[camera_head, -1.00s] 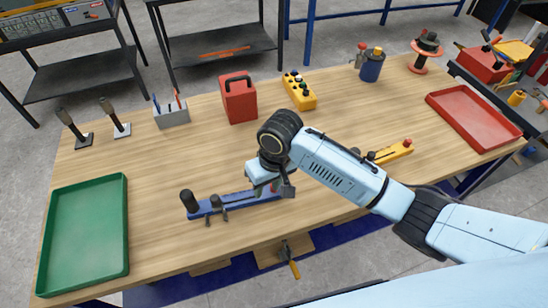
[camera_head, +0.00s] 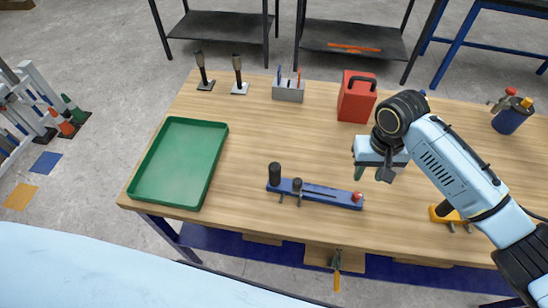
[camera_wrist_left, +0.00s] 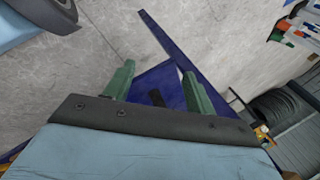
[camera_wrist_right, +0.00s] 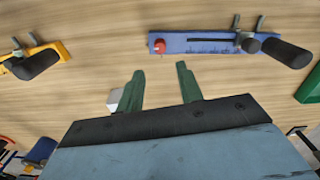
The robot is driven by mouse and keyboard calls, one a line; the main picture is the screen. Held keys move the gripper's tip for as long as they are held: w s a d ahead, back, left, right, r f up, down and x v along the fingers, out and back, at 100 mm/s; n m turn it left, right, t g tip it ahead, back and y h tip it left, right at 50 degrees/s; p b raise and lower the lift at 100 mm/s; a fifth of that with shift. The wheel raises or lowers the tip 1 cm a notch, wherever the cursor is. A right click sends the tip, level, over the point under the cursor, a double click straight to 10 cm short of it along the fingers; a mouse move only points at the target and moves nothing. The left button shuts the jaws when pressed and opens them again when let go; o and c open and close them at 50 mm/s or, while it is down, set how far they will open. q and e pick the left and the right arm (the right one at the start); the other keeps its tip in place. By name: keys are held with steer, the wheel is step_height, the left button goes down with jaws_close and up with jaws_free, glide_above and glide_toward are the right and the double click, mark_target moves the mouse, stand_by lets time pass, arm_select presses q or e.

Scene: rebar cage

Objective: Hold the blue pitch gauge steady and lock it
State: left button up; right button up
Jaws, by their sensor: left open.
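The blue pitch gauge (camera_head: 330,194) lies flat on the wooden table. It has a black knob at its left end, a smaller black knob beside it and a red knob at its right end. It also shows in the right wrist view (camera_wrist_right: 205,42) at the top. My right gripper (camera_head: 374,174) is raised just right of the gauge, apart from it. In the right wrist view its green fingers (camera_wrist_right: 161,80) stand apart with nothing between them. My left gripper (camera_wrist_left: 158,75) shows only in its own wrist view, open and empty, over the floor and a blue frame part.
A green tray (camera_head: 180,163) is left of the gauge. A red toolbox (camera_head: 356,100), a grey pen holder (camera_head: 288,92) and two dark-handled tools stand at the back. A yellow gauge (camera_head: 446,216) lies to the right. A clamp (camera_head: 337,268) hangs at the front edge.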

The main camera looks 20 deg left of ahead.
arm_select(q)
steer(key=w+a+r+m+t+y, duration=0.2)
steer(key=w+a+r+y, duration=0.2)
steer(key=a+r, duration=0.8)
steer(key=w+a+r+m+t+y, duration=0.2)
steer(key=w+a+r+m+y, duration=0.15)
steer(key=a+r, duration=0.9)
steer(key=w+d+r+n, duration=0.2)
steer(key=w+d+n, duration=0.1)
steer(key=w, duration=0.2)
steer(key=w+d+r+n+y, duration=0.1)
steer(key=w+d+r+n, duration=0.1)
steer(key=w+d+n, duration=0.1)
steer(key=w+d+r+n+g+y, duration=0.1)
steer(key=w+d+n, duration=0.3)
steer(key=w, duration=0.3)
steer(key=shift+w+d+r, duration=0.25)
steer(key=shift+r, duration=0.15)
steer(key=w+d+r+n+h, duration=0.1)
steer(key=w+d+n+h, duration=0.35)
steer(key=d, duration=0.85)
steer(key=g+h, duration=0.3)
steer(key=h, duration=0.4)
glide_toward(275, 171)
steer(key=w+f, duration=0.1)
steer(key=x, duration=1.3)
steer(key=shift+w+a, duration=0.15)
